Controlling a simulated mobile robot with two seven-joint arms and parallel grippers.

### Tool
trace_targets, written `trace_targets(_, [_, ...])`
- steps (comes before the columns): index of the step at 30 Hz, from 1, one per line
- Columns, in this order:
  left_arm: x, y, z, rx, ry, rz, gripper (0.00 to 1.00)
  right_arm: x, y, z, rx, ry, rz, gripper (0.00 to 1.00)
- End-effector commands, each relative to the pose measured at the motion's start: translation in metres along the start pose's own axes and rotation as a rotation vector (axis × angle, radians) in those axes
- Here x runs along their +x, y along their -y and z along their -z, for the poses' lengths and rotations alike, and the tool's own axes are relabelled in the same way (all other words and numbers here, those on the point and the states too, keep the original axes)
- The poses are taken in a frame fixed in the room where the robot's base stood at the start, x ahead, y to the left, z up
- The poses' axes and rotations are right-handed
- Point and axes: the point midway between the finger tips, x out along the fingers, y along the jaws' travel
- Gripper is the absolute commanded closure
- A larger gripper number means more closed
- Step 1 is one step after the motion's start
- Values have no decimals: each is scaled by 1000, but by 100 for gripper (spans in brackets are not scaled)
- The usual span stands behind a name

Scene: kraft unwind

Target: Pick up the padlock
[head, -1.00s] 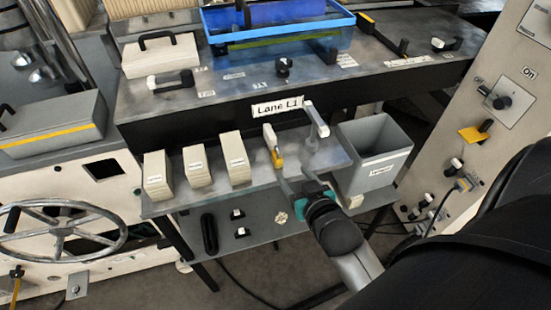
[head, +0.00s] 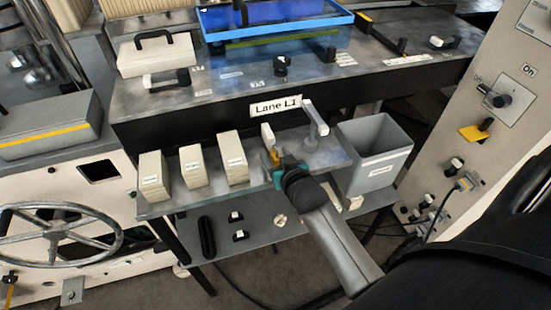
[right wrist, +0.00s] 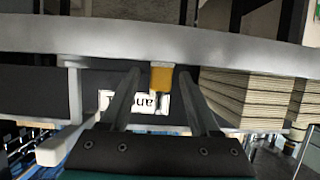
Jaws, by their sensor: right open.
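A small yellow block (head: 273,156), which appears to be the padlock, is on the grey shelf under the Lane L1 sign, below a pale upright piece. My right gripper (head: 279,165) is right at it and hides part of it in the head view. In the right wrist view the yellow body (right wrist: 161,77) shows between the two open fingers of my right gripper (right wrist: 161,85), with a gap on each side. Its shackle cannot be made out. My left gripper is not in view.
Stacks of cards (head: 232,158) stand left of the gripper on the shelf (head: 205,196). A white-topped handle (head: 316,118) rises close on the right. A grey bin (head: 377,160) stands further right. A blue tray (head: 275,40) is on the upper bench.

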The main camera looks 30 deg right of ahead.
Motion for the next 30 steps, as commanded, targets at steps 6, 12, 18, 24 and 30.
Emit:
trace_targets(6, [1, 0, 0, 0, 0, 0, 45, 5, 0, 0, 0, 0, 0, 38])
trace_targets(12, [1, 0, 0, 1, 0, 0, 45, 5, 0, 0, 0, 0, 0, 48])
trace_targets(18, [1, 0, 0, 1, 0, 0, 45, 5, 0, 0, 0, 0, 0, 70])
trace_targets(24, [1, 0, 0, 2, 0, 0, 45, 5, 0, 0, 0, 0, 0, 93])
trace_targets(30, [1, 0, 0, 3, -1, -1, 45, 5, 0, 0, 0, 0, 0, 100])
